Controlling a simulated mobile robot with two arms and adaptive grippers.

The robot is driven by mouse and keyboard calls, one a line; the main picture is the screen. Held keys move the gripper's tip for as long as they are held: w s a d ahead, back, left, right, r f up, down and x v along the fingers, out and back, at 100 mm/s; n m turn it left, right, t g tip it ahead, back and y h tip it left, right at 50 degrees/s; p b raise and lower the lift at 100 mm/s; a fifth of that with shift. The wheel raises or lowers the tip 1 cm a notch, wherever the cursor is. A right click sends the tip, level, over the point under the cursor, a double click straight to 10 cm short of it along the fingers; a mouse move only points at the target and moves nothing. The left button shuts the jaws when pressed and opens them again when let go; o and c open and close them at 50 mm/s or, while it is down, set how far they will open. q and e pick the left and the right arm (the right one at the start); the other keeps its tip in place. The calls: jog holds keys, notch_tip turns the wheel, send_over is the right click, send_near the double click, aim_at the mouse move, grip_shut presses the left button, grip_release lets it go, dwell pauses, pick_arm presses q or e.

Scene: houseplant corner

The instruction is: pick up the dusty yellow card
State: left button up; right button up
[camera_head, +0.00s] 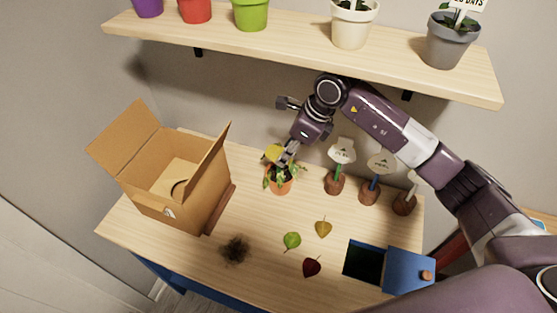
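A dull yellow, leaf-shaped flat piece (323,228) lies on the table; it looks like the dusty yellow card. My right gripper (283,161) is up and left of it, pointing down at a small potted plant (281,186). Its fingertips are among or just in front of the plant's leaves. A brighter yellow piece (273,152) shows right beside the fingers; I cannot tell whether it is a leaf of the plant or whether the fingers touch it. The finger gap is too small to make out. My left gripper is not in view.
A green leaf piece (292,240) and a dark red one (312,267) lie near the yellow one. An open cardboard box (179,205) stands left, dark soil (235,250) in front. Labelled small pots (335,183) and an open blue box (408,271) are right. A shelf (300,45) hangs above.

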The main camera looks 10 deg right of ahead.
aim_at(271, 156)
jog(key=shift+w+a+r, duration=0.1)
jog(key=shift+w+a, duration=0.05)
jog(key=shift+a, duration=0.15)
jog(key=shift+w+a+r+p, duration=0.1)
jog(key=shift+w+a+p, duration=0.3)
jog(key=shift+a, duration=0.2)
jog(key=shift+w+a+r+p, duration=0.1)
jog(key=shift+w+a+p, duration=0.2)
jog(key=shift+a+p, duration=0.25)
jog(key=x, duration=0.3)
jog(key=shift+d+f, duration=0.1)
jog(key=shift+f, duration=0.2)
jog(key=shift+c, duration=0.3)
grip_shut()
